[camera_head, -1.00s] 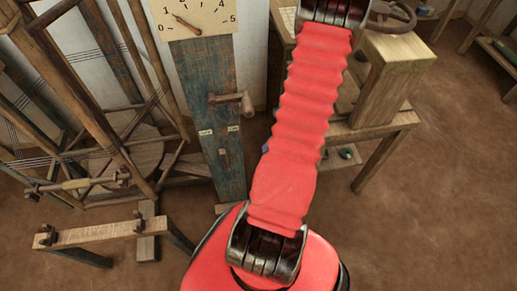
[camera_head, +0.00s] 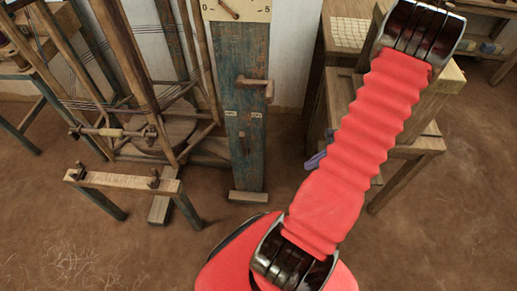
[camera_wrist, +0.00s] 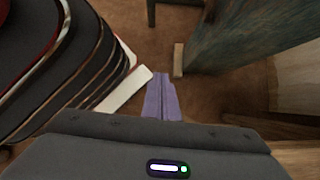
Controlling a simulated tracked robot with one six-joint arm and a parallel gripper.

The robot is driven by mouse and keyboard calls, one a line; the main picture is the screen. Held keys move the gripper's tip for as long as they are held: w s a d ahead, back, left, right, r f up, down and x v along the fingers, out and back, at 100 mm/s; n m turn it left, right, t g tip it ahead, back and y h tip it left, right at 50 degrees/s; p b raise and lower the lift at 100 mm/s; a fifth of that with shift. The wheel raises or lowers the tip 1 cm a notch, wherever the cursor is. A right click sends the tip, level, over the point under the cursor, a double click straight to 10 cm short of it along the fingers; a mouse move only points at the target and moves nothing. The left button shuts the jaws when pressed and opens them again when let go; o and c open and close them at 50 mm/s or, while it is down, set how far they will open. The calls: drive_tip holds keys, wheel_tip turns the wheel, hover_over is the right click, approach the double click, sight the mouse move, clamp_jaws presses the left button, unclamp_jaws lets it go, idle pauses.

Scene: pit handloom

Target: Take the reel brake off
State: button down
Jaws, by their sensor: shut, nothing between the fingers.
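A blue-grey wooden post (camera_head: 238,165) stands left of my arm in the head view, with a dial plate (camera_head: 235,10) at its top. A wooden crank handle (camera_head: 256,84) sticks out of it. Below, a small lever (camera_head: 242,133) sits under two pale labels, too small to read; I cannot tell whether it is the reel brake. The wooden reel frame (camera_head: 172,130) stands left of the post. My gripper (camera_wrist: 161,97) is shut and empty, its purple fingers over the floor. In the head view a purple fingertip (camera_head: 315,160) shows beside my arm, right of the post.
The post also shows at the upper right of the wrist view (camera_wrist: 250,32). A low wooden bench (camera_head: 122,181) stands in front of the reel. A wooden table (camera_head: 408,150) stands behind my arm on the right.

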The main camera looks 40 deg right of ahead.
drive_tip(key=w+a+r+n+g+h, duration=0.2)
drive_tip(key=w+a+r+n, duration=0.1)
drive_tip(key=a+r+n, duration=0.75)
drive_tip(key=w+a+r+n+g+h, duration=0.1)
drive_tip(key=w+a+r+n+g, duration=0.15)
drive_tip(key=a+r+n, duration=0.75)
drive_tip(key=w+a+r+n+t+h, duration=0.1)
drive_tip(key=a+r+n+t, duration=0.4)
drive_tip(key=a+r, duration=0.9)
wheel_tip(320, 180, up, 3)
drive_tip(key=n, duration=0.2)
drive_tip(key=shift+w+a+n, duration=0.25)
drive_tip(key=shift+a+n, duration=0.1)
drive_tip(key=shift+a, duration=0.05)
drive_tip(key=shift+s, duration=0.15)
